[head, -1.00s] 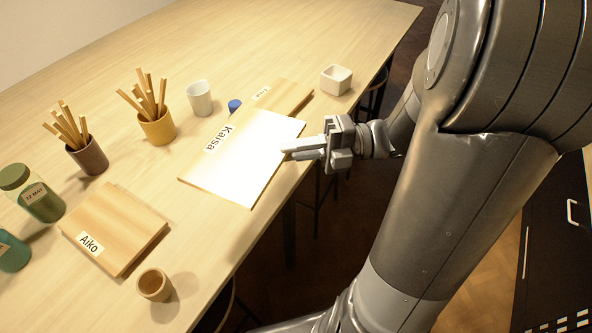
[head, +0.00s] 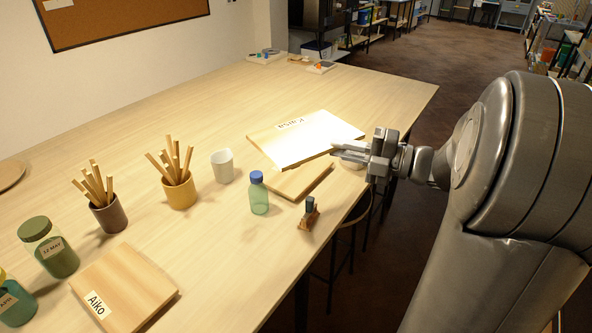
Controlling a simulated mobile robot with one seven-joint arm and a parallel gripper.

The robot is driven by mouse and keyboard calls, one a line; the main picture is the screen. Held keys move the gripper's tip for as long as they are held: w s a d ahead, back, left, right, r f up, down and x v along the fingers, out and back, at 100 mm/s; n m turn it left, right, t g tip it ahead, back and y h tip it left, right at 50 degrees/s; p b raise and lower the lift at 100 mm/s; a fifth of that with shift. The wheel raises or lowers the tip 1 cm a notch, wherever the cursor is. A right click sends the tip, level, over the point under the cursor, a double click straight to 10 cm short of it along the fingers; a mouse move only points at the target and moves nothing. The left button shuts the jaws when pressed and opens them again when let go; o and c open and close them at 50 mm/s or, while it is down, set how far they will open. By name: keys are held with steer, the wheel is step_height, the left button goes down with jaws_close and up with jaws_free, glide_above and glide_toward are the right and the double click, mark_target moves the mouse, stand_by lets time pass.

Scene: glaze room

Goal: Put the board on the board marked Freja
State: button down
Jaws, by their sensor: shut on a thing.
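My gripper (head: 338,150) is shut on the near right edge of the pale board marked Kaisa (head: 315,140). The Kaisa board is held above the table, its label upside down at its far left side. A second wooden board (head: 300,183) lies on the table below it, mostly covered. No label shows on that lower board now, so I cannot tell from this view whether it is marked Freja. I cannot tell whether the two boards touch. A third board, marked Aiko (head: 130,280), lies at the front left.
A blue-capped bottle (head: 259,195) and a small wooden stand (head: 309,216) stand just in front of the lower board. A white cup (head: 222,166), yellow pot (head: 180,192), dark pot (head: 109,216) and green jar (head: 50,250) stand leftward.

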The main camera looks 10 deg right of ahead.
steer(key=w+d+f+m+t+h, duration=0.5)
steer(key=w+d+f+t, duration=0.15)
steer(key=w+d, duration=0.35)
steer(key=shift+g, duration=0.45)
steer(key=shift+w+a+f, duration=1)
steer(key=shift+a+f, duration=0.3)
steer(key=shift+f, duration=0.55)
steer(key=shift+w+a+f, duration=0.95)
steer(key=shift+a+f, duration=0.4)
steer(key=shift+f, duration=0.55)
steer(key=shift+w+a+f, duration=1)
steer(key=shift+a+f, duration=0.3)
steer(key=shift+f, duration=0.55)
steer(key=shift+f, duration=0.15)
steer(key=shift+f, duration=0.4)
steer(key=c, duration=1.5)
jaws_free()
